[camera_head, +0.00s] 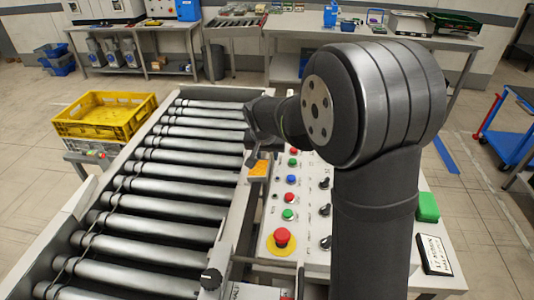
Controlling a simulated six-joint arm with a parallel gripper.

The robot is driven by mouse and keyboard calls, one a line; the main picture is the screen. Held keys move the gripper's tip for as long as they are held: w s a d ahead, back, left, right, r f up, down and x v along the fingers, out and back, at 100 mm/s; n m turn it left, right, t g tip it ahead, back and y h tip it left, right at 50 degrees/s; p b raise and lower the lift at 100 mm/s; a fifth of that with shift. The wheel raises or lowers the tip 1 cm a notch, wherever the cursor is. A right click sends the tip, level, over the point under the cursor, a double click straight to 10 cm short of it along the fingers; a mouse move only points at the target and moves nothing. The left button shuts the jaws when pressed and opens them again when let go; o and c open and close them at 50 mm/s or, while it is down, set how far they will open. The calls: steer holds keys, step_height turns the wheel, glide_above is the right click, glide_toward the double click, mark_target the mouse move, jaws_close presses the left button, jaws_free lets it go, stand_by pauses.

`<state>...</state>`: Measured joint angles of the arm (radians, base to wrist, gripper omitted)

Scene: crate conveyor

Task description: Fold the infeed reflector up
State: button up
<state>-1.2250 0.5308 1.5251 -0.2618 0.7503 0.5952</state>
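An orange reflector (259,168) with a fine-patterned face sits on the right side rail of the roller conveyor (225,234), beside the control panel. Its face looks turned mostly upward, as if folded down; its hinge is too small to make out. My dark arm fills the right of the view and reaches left over the panel to the rail, with its far end beyond the reflector. My gripper's fingers cannot be made out; they are hidden behind my arm links or too dark to tell apart.
The control panel (309,219) carries several buttons, knobs and a red emergency stop (282,237). A yellow crate (104,114) stands left of the conveyor, near a small sensor with a red light (103,156). A green block (428,207) lies at right. The rollers are empty.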

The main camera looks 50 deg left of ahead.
steer(key=shift+c, duration=0.5)
jaws_close()
steer(key=a+t+h, duration=0.1)
steer(key=s+r+n+t+h, duration=0.1)
steer(key=t+h, duration=0.1)
steer(key=s+a+t+h, duration=0.1)
steer(key=shift+s+a+r+n+t+h, duration=0.25)
steer(key=shift+a+r+n+t+h, duration=0.05)
steer(key=shift+r+t, duration=0.1)
steer(key=s+t+h, duration=0.1)
steer(key=a+n+t+h, duration=0.1)
steer(key=t, duration=0.1)
steer(key=shift+s+a+f+h, duration=0.1)
steer(key=shift+s+a+h, duration=0.2)
steer(key=shift+s, duration=0.1)
steer(key=shift+s+a+f+n+t+h, duration=0.15)
steer(key=shift+s+a+n+t+h, duration=0.15)
steer(key=shift+t, duration=0.35)
steer(key=shift+s+a+f+n+t+h, duration=0.15)
steer(key=shift+s+a+t+h, duration=0.1)
steer(key=shift+t+h, duration=0.35)
steer(key=shift+s+a+f+n+t+h, duration=0.15)
steer(key=shift+s+a+n+t+h, duration=0.1)
steer(key=shift+t, duration=0.5)
